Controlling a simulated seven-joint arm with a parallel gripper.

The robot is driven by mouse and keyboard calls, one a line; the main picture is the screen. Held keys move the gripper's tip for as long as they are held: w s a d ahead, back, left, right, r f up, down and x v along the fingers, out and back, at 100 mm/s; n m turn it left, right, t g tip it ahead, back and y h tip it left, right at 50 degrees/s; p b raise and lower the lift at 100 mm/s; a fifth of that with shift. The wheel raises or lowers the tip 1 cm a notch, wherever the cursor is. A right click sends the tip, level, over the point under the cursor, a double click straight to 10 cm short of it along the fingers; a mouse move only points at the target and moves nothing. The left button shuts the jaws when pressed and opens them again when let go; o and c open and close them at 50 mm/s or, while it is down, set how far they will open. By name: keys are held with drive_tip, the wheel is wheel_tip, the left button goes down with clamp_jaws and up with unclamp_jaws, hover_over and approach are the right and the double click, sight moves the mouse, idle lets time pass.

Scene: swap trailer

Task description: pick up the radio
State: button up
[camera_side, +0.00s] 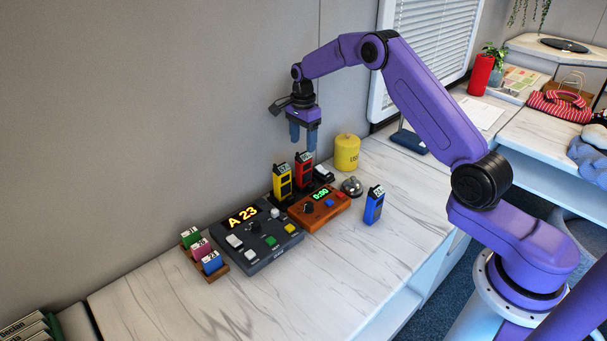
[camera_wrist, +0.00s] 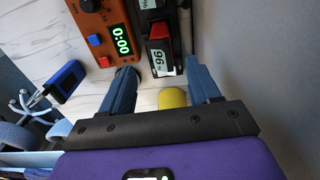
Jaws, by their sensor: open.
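Three radios show in the side view: a yellow one (camera_side: 282,181) and a red one (camera_side: 304,170) stand upright side by side at the back, and a blue one (camera_side: 374,205) stands apart on the counter at the right. My gripper (camera_side: 303,134) is open, pointing down above the red radio, with nothing between its fingers. In the wrist view, the open fingers (camera_wrist: 163,84) straddle the line of a red-and-black radio (camera_wrist: 158,36) with a white label, just ahead of them. The blue radio (camera_wrist: 66,80) is at the left there.
An orange timer box (camera_side: 320,208) sits in front of the red radio. A dark console (camera_side: 258,240) reading "A 23" and a wooden card rack (camera_side: 213,266) are to the left. A yellow tin (camera_side: 347,153) and a bell (camera_side: 352,187) stand right. The front counter is clear.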

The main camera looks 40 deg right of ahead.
sight(304, 156)
drive_tip(key=shift+w+d+f, duration=0.1)
drive_tip(key=shift+d+f, duration=0.05)
drive_tip(key=shift+f, duration=1.85)
drive_tip(key=shift+d+f, duration=0.15)
drive_tip(key=shift+f, duration=1.8)
clamp_jaws()
